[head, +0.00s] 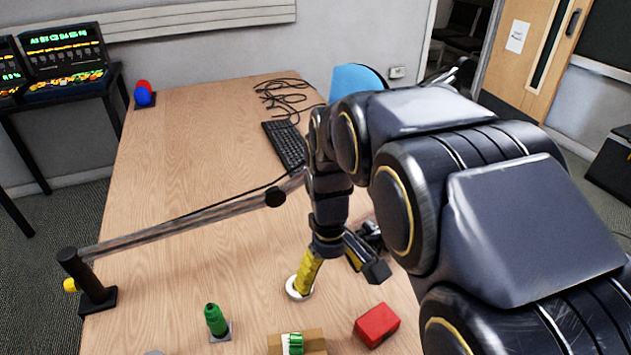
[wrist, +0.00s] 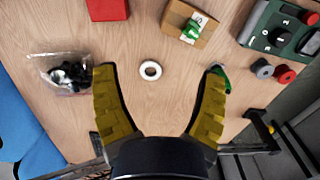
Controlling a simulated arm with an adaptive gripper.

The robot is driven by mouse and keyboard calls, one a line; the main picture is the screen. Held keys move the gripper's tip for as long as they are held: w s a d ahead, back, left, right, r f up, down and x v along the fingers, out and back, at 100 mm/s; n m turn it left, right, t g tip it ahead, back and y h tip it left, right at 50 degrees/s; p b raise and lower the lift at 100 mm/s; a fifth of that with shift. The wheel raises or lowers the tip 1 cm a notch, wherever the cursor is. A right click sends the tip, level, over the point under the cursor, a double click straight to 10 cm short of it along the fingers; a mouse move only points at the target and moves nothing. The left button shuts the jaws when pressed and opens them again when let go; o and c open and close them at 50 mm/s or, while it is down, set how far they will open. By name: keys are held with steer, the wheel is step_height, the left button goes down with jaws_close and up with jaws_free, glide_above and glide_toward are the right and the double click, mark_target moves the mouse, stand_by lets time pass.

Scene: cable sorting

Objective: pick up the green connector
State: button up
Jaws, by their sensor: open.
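Two green things could be the connector. A small green-and-white block, likely the green connector (head: 292,343), lies on a cardboard box at the front edge of the head view; it also shows at the top of the wrist view (wrist: 193,29). An upright green piece (head: 214,319) stands on a small grey base to its left; in the wrist view its green part (wrist: 226,84) is partly hidden by the right fingertip. My gripper (head: 303,275) has yellow fingers, open and empty in the wrist view (wrist: 160,70), above a white ring (wrist: 150,63).
A red block (head: 377,325) lies right of the cardboard box (head: 315,341). A bag of black parts (wrist: 45,65) lies left of my fingers. A long bar (head: 190,220) on a post crosses the table's left. A keyboard (head: 284,145) lies behind. The left middle is clear.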

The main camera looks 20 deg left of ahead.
steer(key=s+a+f+n, duration=0.1)
steer(key=a+f+n, duration=0.1)
steer(key=a+f, duration=0.35)
steer(key=s+a+f+n, duration=0.1)
steer(key=a+f+n, duration=0.15)
steer(key=a, duration=0.65)
steer(key=n, duration=0.3)
glide_above(215, 319)
steer(key=shift+m+y, duration=0.25)
steer(key=shift+y, duration=0.05)
steer(key=f, duration=0.5)
steer(key=shift+w+a, duration=0.2)
steer(key=shift+a, duration=0.2)
steer(key=shift+a+f, duration=0.1)
steer(key=shift+f, duration=0.7)
steer(key=f, duration=0.6)
steer(key=shift+w+a, duration=0.1)
steer(key=shift+w, duration=0.15)
steer(key=c, duration=1.2)
